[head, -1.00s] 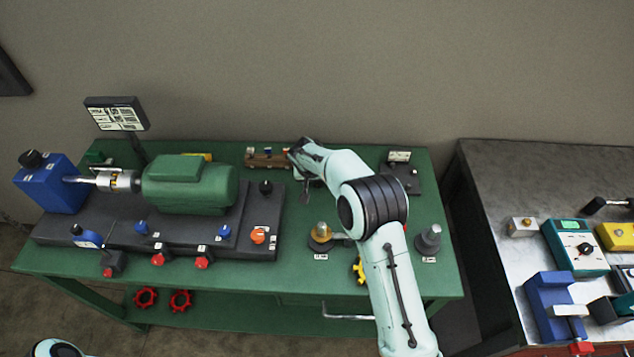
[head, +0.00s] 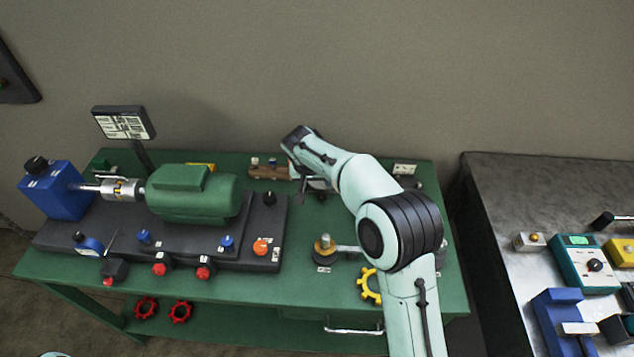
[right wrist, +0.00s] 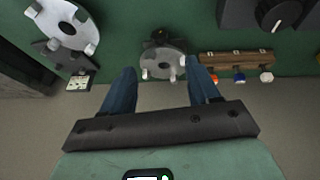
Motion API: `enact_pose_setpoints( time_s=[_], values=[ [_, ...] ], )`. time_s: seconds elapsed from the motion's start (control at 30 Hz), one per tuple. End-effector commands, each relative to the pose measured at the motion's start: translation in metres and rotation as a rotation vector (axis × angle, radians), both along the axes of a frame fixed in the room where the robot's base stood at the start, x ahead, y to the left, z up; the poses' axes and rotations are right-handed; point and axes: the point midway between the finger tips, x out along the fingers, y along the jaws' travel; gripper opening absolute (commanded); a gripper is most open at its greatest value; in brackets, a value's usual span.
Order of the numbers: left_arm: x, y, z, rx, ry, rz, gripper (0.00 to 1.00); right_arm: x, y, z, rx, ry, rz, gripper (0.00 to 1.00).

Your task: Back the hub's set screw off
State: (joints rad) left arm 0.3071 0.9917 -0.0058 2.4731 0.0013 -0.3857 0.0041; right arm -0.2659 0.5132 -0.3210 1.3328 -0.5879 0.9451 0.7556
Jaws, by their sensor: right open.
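The coupling hub (head: 122,189) is a silver sleeve on the shaft between the blue block (head: 58,190) and the green motor (head: 192,192). Its set screw is too small to make out. My right gripper (right wrist: 162,72) is open and empty, pointing down over the back of the green bench, far to the right of the hub. Between its fingers in the right wrist view shows a round grey disc (right wrist: 163,62) with pale pegs. A wooden rack (head: 268,172) with coloured-topped pieces is just left of the gripper; it also shows in the wrist view (right wrist: 237,62). My left gripper is out of view.
A brass-topped round stand (head: 325,250) and a yellow ring (head: 369,285) are at the bench's front right. Red and blue knobs line the black base plate's front. A sign (head: 124,123) stands behind the hub. A grey table (head: 480,195) is at the right, past a gap.

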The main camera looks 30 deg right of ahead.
Motion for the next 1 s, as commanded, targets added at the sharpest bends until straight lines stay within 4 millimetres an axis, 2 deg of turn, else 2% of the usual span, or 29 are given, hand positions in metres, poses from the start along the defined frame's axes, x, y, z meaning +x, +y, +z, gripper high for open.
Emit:
enact_pose_setpoints(
  time_s=[0.17,0.3,0.5,0.67,0.83,1.0],
  values=[
    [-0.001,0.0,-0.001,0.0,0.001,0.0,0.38,0.014,-0.014,-0.004,0.087,0.058,-0.022,0.6],
    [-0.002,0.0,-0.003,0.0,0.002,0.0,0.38,0.021,-0.033,-0.006,0.249,0.116,-0.023,0.6],
    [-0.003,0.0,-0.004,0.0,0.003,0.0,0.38,0.017,-0.064,0.0,0.47,0.128,0.009,0.6],
    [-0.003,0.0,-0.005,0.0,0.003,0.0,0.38,0.013,-0.076,0.003,0.545,0.117,0.03,0.6],
    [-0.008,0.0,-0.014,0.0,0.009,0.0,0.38,0.014,-0.072,-0.014,0.551,0.119,0.034,0.6],
    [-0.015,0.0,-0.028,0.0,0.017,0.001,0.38,0.019,-0.064,-0.048,0.55,0.12,0.031,0.6]
  ],
)
